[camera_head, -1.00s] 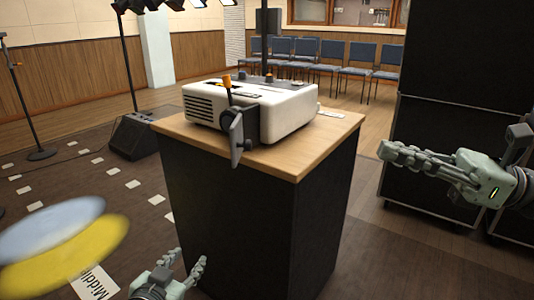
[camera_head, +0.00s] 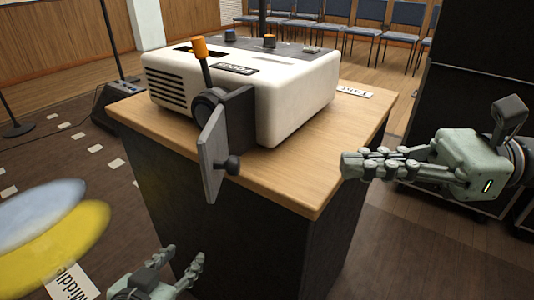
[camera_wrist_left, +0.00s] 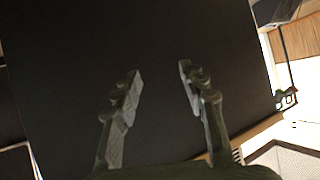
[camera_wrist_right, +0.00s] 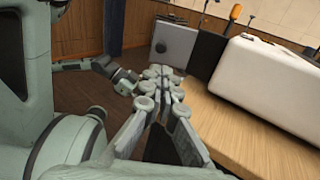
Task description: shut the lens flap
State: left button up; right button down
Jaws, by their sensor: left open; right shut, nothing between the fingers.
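The lens flap (camera_head: 212,155) is a grey square plate with a dark round knob (camera_head: 233,165). It stands open, swung out from the dark lens housing (camera_head: 240,115) on the near side of the white projector (camera_head: 300,100). The flap also shows in the right wrist view (camera_wrist_right: 178,48), beyond the fingertips. My right gripper (camera_head: 346,165) is shut and empty, right of the flap and near the table's right edge, apart from the flap. My left gripper (camera_head: 183,254) is open and empty, low in front of the stand; its fingers (camera_wrist_left: 159,72) face a dark panel.
The projector sits on a wooden-topped black stand (camera_head: 290,185). An orange-tipped lever (camera_head: 200,48) rises by the lens housing. Black cabinets (camera_head: 470,80) stand at the right, chairs (camera_head: 345,30) at the back. A blurred blue and yellow shape (camera_head: 60,240) is at lower left.

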pick_arm(q)
jog(key=s+a+f+n+g+y+p, duration=0.1)
jog(key=s+a+f+g+y+p, duration=0.2)
jog(key=s+a+f+g, duration=0.5)
jog(key=s+a+y, duration=0.1)
jog(key=s+a, duration=0.2)
jog(key=s, duration=0.1)
jog(key=shift+s+a+f+n, duration=0.2)
jog(key=shift+s+a+n, duration=0.05)
jog(key=shift+a+n, duration=0.05)
pick_arm(e)
jog(key=a, duration=1.1)
jog(key=shift+w+a+f, duration=0.15)
jog(key=shift+w+f, duration=0.05)
jog(key=shift+w, duration=0.15)
jog(key=shift+a+t, duration=0.15)
jog(key=shift+t, duration=0.15)
